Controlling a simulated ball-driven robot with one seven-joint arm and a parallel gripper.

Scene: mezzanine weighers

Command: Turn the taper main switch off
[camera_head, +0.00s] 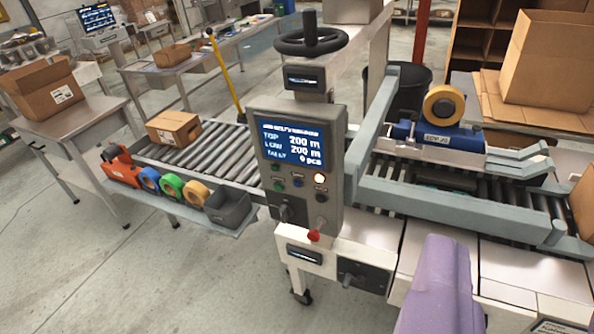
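The taper's control box (298,155) stands upright on the machine's near side, its screen (290,146) lit blue with white text. Below the screen are small buttons, one glowing pale yellow (319,178). A dark rotary switch (284,212) sits low on the left of the box's face. A red-tipped knob (314,236) sits at the lower right. A separate dark plate with a knob (348,280) is on the white frame below. I cannot read which of these is labelled the main switch, nor its setting. My gripper's fingers do not show.
A roller conveyor (190,152) carries a carton (173,128) at left. Tape rolls (171,187) and a grey bin (229,207) line its near shelf. A black handwheel (310,40) tops the column. A purple form (440,290) blocks the lower right. The floor at lower left is clear.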

